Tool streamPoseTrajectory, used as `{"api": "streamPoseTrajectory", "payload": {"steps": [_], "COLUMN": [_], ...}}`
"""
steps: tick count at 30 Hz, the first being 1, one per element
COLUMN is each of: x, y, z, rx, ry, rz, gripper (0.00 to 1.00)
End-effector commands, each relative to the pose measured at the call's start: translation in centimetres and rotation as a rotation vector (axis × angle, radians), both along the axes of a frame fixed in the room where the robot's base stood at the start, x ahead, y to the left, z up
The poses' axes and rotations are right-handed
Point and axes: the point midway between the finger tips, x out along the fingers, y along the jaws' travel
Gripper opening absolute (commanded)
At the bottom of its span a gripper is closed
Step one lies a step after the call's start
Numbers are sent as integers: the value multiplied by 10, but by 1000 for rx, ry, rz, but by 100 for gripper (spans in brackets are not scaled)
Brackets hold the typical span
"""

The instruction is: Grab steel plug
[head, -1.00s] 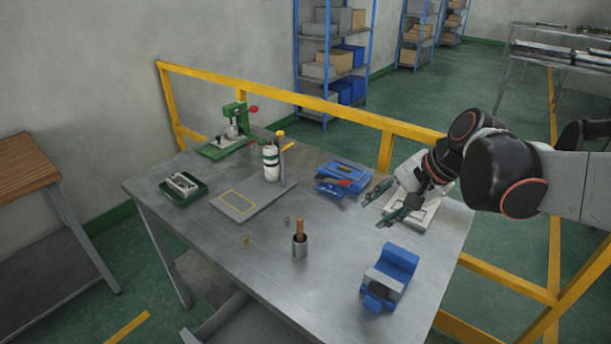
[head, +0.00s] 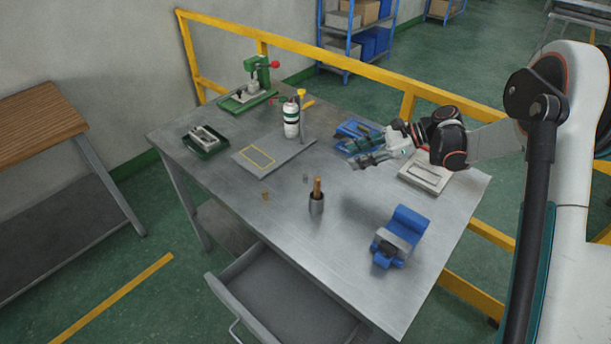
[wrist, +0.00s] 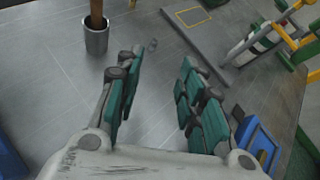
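The steel plug (head: 305,179) is a small grey cylinder standing on the grey table, between the flat board and a metal cup. In the wrist view the steel plug (wrist: 152,45) shows small and pale, just beyond the left fingertip. My gripper (head: 358,163) is above the table, to the right of the plug in the head view. In the wrist view my gripper (wrist: 163,62) has its teal-padded fingers spread apart with nothing between them. The plug is apart from the fingers.
A metal cup (head: 316,205) with a wooden handle stands near the plug, and a brass plug (head: 265,196) lies to its left. A blue vise (head: 400,237), blue toolbox (head: 352,134), white block (head: 427,173), bottle (head: 291,120) and green press (head: 248,92) surround open tabletop.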

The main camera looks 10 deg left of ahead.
Motion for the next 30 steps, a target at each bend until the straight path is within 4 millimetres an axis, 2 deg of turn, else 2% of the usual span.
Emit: {"api": "streamPoseTrajectory", "payload": {"steps": [6, 14, 24, 30], "x": [8, 8, -1, -4], "y": [6, 14, 69, 85], "z": [-29, -45, -68, -74], "rx": [80, 112, 112, 112], "ry": [125, 178, 177, 178], "rz": [-1, 4, 5, 2], "gripper": [36, 36, 36, 36]}}
